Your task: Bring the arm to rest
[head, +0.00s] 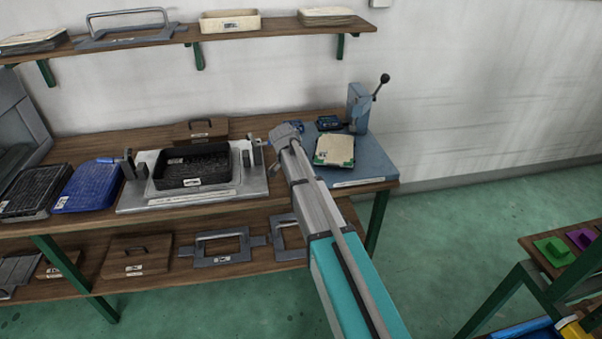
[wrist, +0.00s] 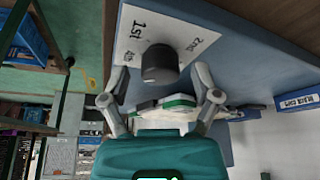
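My arm (head: 322,215) reaches from the lower right of the head view up to the workbench. My gripper (head: 283,135) is at its far end, above the right part of the bench, small and partly hidden there. In the wrist view my gripper (wrist: 161,72) has its two grey fingers spread wide, with a gap on either side of a black round knob (wrist: 160,62). The knob stands on a white card marked 1st and 2nd. The fingers do not appear to touch it. A white panel with green edging (head: 334,150) lies on the blue mat close by.
A grey fixture (head: 135,198) holding a black tray (head: 192,168) stands left of my gripper. A blue mat (head: 375,166) carries a lever press (head: 358,108) at the right. A shelf (head: 230,34) hangs above. Open green floor (head: 450,220) lies right of the bench.

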